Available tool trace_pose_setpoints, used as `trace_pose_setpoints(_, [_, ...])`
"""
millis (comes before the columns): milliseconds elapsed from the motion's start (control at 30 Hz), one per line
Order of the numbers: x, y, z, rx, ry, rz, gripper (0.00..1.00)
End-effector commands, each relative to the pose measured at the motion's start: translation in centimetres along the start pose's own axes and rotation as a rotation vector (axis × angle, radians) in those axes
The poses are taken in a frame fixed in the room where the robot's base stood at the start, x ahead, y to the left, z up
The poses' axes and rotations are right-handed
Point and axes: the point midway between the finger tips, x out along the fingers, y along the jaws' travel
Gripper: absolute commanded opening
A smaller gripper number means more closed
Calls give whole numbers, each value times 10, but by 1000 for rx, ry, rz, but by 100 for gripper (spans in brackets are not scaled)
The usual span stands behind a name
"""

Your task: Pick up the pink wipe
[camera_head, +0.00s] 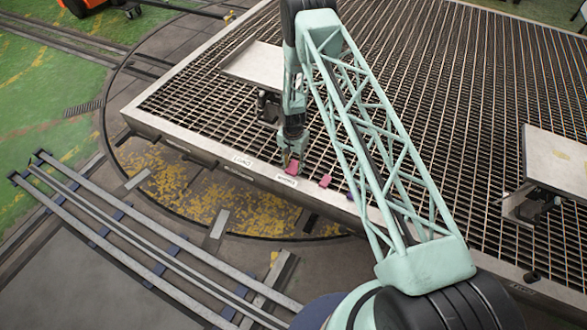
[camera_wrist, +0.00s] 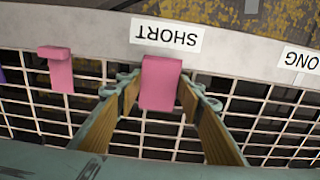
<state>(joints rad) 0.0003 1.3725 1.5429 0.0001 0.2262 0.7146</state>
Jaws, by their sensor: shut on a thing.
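A pink wipe (camera_wrist: 161,84) hangs between the two fingers of my gripper (camera_wrist: 158,92) in the wrist view, just below the label reading SHORT. In the head view the same pink wipe (camera_head: 292,167) is at the tip of my gripper (camera_head: 287,158), by the near edge of the grating. My gripper is shut on it. I cannot tell whether its lower end touches the grating. A second pink piece (camera_wrist: 60,72) lies to the left in the wrist view, and to the right in the head view (camera_head: 325,181).
The grating (camera_head: 420,90) has a pale rim with a SHORT label (camera_wrist: 166,35) and another label (camera_wrist: 302,61) partly cut off. A purple thing (camera_wrist: 2,75) shows at the wrist view's left edge. Flat plates (camera_head: 256,64) and (camera_head: 557,158) stand above the grating.

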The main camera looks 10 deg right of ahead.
Motion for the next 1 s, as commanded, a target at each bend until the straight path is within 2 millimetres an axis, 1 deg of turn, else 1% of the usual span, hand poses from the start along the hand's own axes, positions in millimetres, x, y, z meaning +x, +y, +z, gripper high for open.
trace_pose_setpoints(200, [-1,0,0,0,0,0,26])
trace_pose_setpoints(367, [-5,0,0,0,0,0,26])
trace_pose_setpoints(567, [-19,0,0,0,0,0,26])
trace_pose_setpoints(733, [-37,-1,-1,0,1,-1,26])
trace_pose_setpoints(967, [-39,19,25,0,-2,1,26])
trace_pose_setpoints(1000, [-40,24,31,0,-3,2,26])
